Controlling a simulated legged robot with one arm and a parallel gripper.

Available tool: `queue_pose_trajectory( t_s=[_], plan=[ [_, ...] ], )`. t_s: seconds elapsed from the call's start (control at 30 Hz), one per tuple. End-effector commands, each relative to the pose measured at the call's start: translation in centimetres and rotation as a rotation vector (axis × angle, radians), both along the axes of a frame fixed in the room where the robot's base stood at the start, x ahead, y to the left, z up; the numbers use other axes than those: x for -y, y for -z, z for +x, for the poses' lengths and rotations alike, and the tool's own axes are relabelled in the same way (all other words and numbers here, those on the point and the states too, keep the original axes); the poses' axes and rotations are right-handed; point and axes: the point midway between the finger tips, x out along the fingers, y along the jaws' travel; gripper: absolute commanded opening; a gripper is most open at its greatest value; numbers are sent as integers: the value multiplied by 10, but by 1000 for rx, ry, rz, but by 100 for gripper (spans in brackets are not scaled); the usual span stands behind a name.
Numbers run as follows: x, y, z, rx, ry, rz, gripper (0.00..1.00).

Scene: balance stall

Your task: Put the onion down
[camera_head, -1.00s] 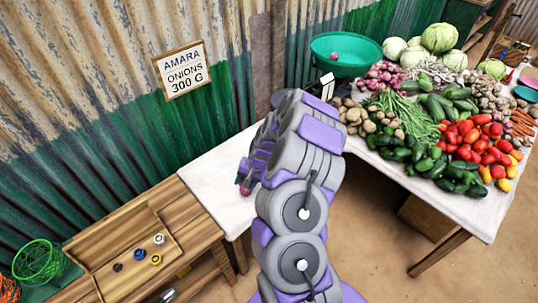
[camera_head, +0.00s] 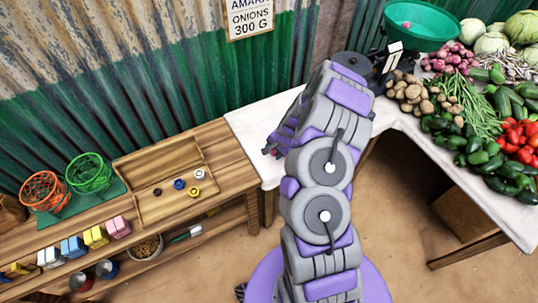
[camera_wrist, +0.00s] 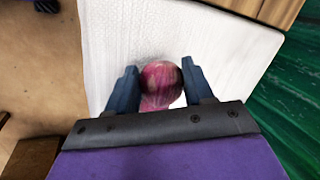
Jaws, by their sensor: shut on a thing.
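A purple-pink onion (camera_wrist: 161,76) sits between the two dark blue fingers of my gripper (camera_wrist: 159,70) in the wrist view. My gripper is shut on it. A paler pink patch shows just below the onion, and I cannot tell what it is. Behind the onion is the white cloth of the table (camera_wrist: 225,45). I cannot tell if the onion touches the cloth. In the head view my gripper (camera_head: 270,150) is over the left part of the white cloth (camera_head: 262,118), and my arm hides most of the onion.
A green bowl (camera_head: 425,22) on a scale stands at the back right, with a pinkish item in it. Heaped vegetables (camera_head: 480,120) fill the right table. A wooden tray (camera_head: 160,165) with small weights and two baskets (camera_head: 89,172) are on the left bench. A sign reads "ONIONS 300 G" (camera_head: 250,20).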

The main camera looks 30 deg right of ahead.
Motion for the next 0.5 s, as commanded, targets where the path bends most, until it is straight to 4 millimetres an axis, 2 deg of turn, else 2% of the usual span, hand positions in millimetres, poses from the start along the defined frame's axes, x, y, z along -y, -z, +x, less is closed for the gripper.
queue_pose_trajectory(
  t_s=[0.1, 0.3, 0.5],
  plan=[
    [-10, 4, 12, 0, 0, 6, 20],
    [-16, 8, 17, -2, 3, 11, 20],
    [-21, 34, 16, -4, 3, 3, 20]
  ],
)
